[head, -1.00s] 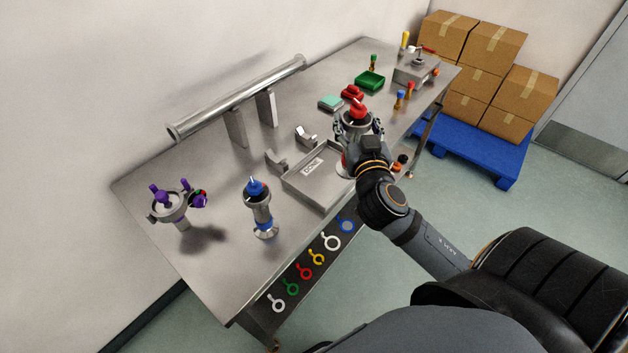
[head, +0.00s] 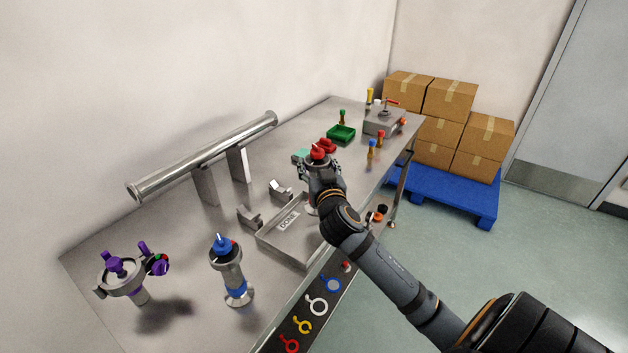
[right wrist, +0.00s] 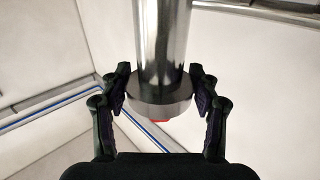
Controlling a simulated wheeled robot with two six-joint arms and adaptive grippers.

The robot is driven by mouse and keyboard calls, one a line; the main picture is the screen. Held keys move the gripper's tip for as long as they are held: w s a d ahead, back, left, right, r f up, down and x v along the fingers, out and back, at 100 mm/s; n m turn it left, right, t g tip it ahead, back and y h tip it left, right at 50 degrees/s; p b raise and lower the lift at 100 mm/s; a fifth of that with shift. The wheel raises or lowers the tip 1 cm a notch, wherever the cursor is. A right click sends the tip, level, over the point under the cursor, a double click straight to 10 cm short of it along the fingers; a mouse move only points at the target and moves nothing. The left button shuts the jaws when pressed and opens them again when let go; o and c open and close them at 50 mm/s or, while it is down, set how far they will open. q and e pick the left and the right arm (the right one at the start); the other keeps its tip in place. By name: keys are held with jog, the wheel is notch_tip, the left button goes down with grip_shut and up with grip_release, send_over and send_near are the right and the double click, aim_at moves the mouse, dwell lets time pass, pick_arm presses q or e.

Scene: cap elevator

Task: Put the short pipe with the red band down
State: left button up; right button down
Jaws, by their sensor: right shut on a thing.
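My right gripper (head: 322,180) is shut on the short pipe with the red band, at the table's right-hand side, just beyond the tray. In the head view the pipe's red top (head: 318,152) shows above the jaws, and my wrist hides most of its body. In the right wrist view the bare metal pipe (right wrist: 162,45) stands between the fingers (right wrist: 160,95), with a wide collar and a sliver of red below it. I cannot tell whether its foot touches the table. My left gripper is not in view.
The DONE tray (head: 268,246) lies on the steel table (head: 190,235). A blue-topped pipe (head: 228,268) stands nearby, and a purple-handled fitting (head: 122,275) is at the left. A long pipe (head: 205,155) lies on supports. Boxes (head: 450,105) sit on a blue pallet (head: 455,192).

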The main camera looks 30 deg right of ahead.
jog(key=w+f, duration=0.1)
jog(key=f, duration=0.1)
jog(key=w+f, duration=0.1)
jog(key=f, duration=0.1)
jog(key=w+d+f, duration=0.1)
jog(key=f, duration=0.1)
jog(key=shift+f+p, duration=0.2)
jog(key=shift+p, duration=0.2)
jog(key=shift+f, duration=0.1)
jog(key=shift+f, duration=0.1)
jog(key=shift+c, duration=1.7)
grip_release()
jog(key=shift+s, duration=0.1)
